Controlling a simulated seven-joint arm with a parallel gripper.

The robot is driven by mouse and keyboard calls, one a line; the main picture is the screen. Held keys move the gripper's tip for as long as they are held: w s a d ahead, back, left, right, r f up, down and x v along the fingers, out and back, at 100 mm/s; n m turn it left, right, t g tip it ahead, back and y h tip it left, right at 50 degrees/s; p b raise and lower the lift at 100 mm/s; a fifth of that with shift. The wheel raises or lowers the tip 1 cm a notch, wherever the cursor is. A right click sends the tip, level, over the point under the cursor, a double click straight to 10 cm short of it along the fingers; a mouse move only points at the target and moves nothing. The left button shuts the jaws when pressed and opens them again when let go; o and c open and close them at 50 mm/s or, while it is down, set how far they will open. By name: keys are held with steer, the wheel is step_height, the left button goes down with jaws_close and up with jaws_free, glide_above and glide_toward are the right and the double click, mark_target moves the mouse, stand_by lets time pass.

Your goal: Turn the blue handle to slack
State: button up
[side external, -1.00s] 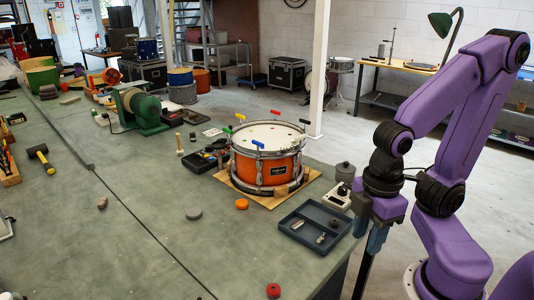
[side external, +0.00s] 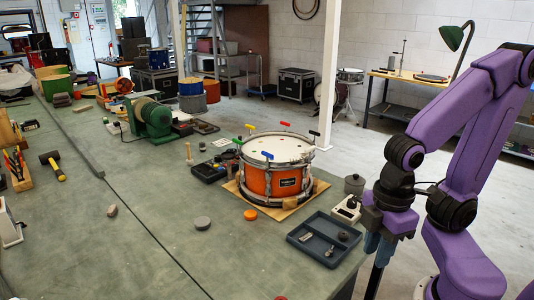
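The orange drum (side external: 259,184) stands on a wooden board on the bench. Several coloured handles stick up around its rim. The blue handle (side external: 267,155) is at the near side of the rim, above the drum's front. My gripper (side external: 378,248) hangs at the bench's right edge, pointing down, right of the drum and well apart from the blue handle. Its fingers are small and partly merged in view, so I cannot tell their gap. Nothing touches the blue handle.
Other rim handles are green (side external: 238,141), yellow (side external: 250,126), red (side external: 284,123) and black (side external: 314,134). Between drum and gripper are a grey tray (side external: 300,250), a small white box (side external: 345,213) and a lidded pot (side external: 354,184). An orange puck (side external: 250,215) lies in front.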

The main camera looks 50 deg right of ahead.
steer(key=shift+w+a, duration=0.15)
steer(key=shift+w, duration=0.15)
jaws_close()
steer(key=w+a+r+m+t+h, duration=0.1)
steer(key=w+r+m, duration=0.15)
steer(key=w, duration=0.65)
steer(key=w+a+r+m+t+h, duration=0.15)
steer(key=w+m, duration=0.25)
steer(key=w, duration=0.5)
steer(key=m+t+h, duration=0.2)
steer(key=m+h, duration=0.2)
steer(key=m, duration=0.3)
glide_toward(267, 163)
steer(key=s+a+r, duration=0.2)
steer(key=a+r, duration=0.3)
steer(key=a, duration=0.2)
steer(key=shift+w+d+f, duration=0.6)
steer(key=shift+d+f, duration=0.75)
steer(key=shift+d, duration=0.15)
steer(key=shift+w+d+f, duration=0.6)
steer(key=shift+d+f, duration=0.75)
steer(key=shift+d, duration=0.2)
steer(key=shift+w+d+f, duration=0.6)
steer(key=shift+d+f, duration=0.75)
steer(key=shift+d, duration=0.15)
